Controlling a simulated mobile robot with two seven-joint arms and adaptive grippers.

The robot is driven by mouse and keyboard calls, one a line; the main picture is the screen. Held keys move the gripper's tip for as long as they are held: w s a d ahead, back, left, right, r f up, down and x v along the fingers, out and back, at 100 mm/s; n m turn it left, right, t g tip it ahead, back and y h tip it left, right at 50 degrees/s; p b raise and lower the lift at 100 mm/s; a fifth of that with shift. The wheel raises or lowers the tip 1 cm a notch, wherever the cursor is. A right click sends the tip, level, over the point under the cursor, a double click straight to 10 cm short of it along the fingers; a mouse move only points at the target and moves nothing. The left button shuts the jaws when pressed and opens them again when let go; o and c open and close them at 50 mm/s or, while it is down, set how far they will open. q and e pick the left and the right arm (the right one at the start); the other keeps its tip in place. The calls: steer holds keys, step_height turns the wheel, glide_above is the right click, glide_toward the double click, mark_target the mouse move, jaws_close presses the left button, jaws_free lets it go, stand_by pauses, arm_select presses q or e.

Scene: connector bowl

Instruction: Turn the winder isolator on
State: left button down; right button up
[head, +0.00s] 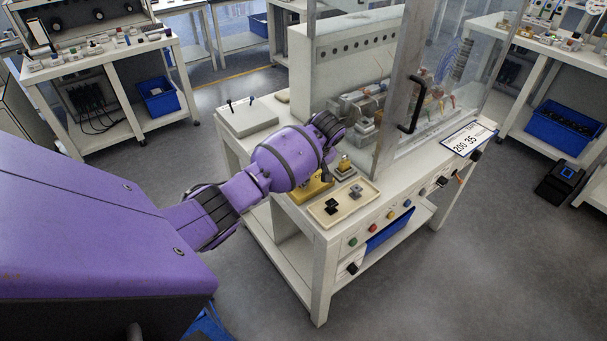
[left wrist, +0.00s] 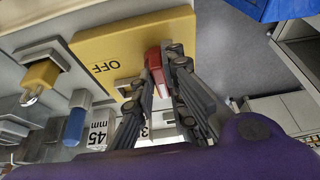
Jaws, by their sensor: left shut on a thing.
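The winder isolator shows in the left wrist view as a yellow plate (left wrist: 105,50) marked OFF, with a red handle (left wrist: 154,60) on it. In the head view part of the yellow plate (head: 312,189) shows below my left gripper, at the table's left end. My left gripper (left wrist: 163,66) is shut on the red handle, one finger on each side. In the head view its fingers are largely hidden by my purple arm. The far part of the plate is cut off or hidden by the fingers. My right gripper is in neither view.
A yellow padlock (left wrist: 40,76) and a blue part (left wrist: 75,125) are beside the plate. In the head view a beige tray (head: 322,219) with black pieces lies in front. A clear guard with a black handle (head: 412,104) stands right. A grey box (head: 246,121) lies behind.

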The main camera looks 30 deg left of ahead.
arm_select(q)
steer(key=shift+s+f, duration=0.1)
steer(key=shift+f, duration=0.05)
steer(key=c, duration=1.8)
jaws_free()
steer(key=shift+o, duration=0.2)
steer(key=shift+d+r, duration=0.2)
steer(key=shift+r, duration=0.25)
steer(key=v, duration=1.1)
steer(key=shift+r, duration=0.1)
